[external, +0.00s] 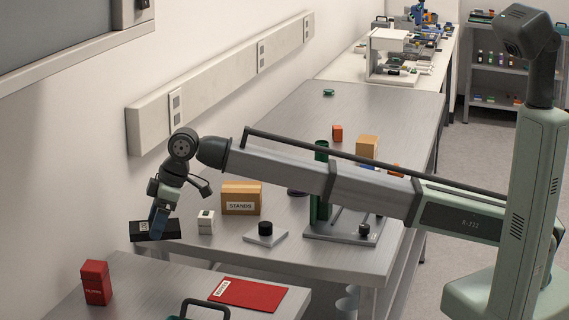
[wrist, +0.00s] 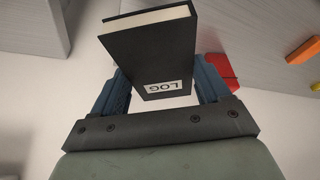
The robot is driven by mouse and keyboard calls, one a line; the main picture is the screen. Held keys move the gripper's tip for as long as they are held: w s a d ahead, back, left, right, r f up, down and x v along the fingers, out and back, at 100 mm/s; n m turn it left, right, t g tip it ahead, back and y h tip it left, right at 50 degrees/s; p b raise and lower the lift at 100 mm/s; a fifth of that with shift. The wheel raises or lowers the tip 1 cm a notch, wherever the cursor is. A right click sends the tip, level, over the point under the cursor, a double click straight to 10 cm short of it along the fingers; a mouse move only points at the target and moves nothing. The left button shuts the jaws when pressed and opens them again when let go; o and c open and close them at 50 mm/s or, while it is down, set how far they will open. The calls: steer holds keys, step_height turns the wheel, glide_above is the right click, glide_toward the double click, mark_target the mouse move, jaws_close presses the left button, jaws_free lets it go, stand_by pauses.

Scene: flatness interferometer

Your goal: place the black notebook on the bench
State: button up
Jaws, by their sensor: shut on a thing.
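The black notebook (wrist: 150,55) has a white "LOG" label and pale page edges. In the wrist view it sits between the two blue fingers of my gripper (wrist: 160,92), which is shut on it. In the external view my gripper (external: 158,221) holds the notebook (external: 168,232) at the left end of the metal bench (external: 300,120), near the wall. The notebook appears roughly level there. I cannot tell whether it touches the bench or hangs above or beside its edge.
A white box (external: 206,222), a "STANDS" box (external: 241,198) and a plate with a black knob (external: 265,234) stand close by on the bench. A nearer table holds a red box (external: 96,283) and a red folder (external: 248,293). The bench's far middle is mostly clear.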

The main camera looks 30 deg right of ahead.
steer(key=n, duration=0.2)
glide_above(159, 291)
steer(key=d, duration=0.1)
steer(key=shift+d+f+n+g, duration=0.1)
steer(key=shift+d+n+g, duration=0.1)
steer(key=shift+n+g, duration=0.25)
steer(key=shift+f, duration=5)
steer(key=shift+f, duration=0.1)
steer(key=o, duration=1.1)
